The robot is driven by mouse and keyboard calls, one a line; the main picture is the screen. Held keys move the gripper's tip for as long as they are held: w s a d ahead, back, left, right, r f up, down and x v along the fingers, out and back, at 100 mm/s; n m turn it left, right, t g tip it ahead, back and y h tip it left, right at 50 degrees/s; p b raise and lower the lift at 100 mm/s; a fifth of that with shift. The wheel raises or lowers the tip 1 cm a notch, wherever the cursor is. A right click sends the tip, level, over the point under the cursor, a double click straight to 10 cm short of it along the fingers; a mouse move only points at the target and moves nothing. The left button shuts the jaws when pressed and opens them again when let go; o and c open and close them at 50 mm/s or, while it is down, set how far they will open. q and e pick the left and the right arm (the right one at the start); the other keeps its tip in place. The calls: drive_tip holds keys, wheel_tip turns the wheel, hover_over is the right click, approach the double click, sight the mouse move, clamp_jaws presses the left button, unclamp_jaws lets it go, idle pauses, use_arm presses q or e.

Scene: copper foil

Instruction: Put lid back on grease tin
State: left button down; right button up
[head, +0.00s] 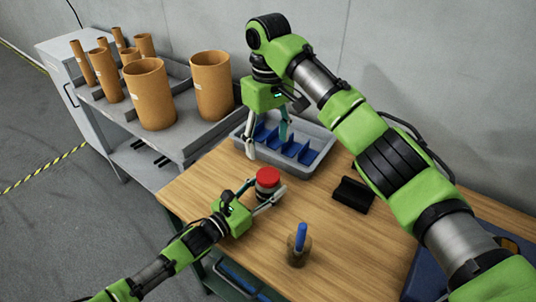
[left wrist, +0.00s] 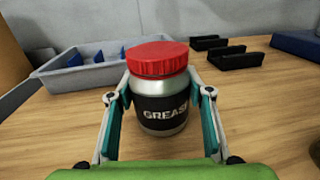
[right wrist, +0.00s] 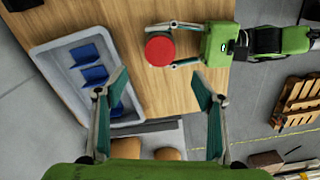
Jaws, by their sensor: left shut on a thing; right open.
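The grease tin (left wrist: 162,108) stands upright on the wooden table, a silver can with a black band lettered GREASE. Its red lid (left wrist: 158,58) sits on top of the tin; I cannot tell how tightly it is seated. The lid also shows in the head view (head: 268,177) and from above in the right wrist view (right wrist: 160,49). My left gripper (head: 264,190) is shut on the tin's body, one finger on each side, below the lid. My right gripper (head: 267,143) is open and empty, above the grey tray, behind the tin and apart from the lid.
The grey tray (head: 327,146) with blue dividers lies at the table's back. A black holder (head: 353,194) is to the right. A jar with a blue-handled tool (head: 299,246) stands near the front. Brown cylinders (head: 150,95) stand on a grey side bench.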

idle(0.3)
use_arm(q)
drive_tip(key=c, duration=1)
unclamp_jaws()
drive_tip(key=shift+o, duration=0.2)
drive_tip(key=v, duration=1.2)
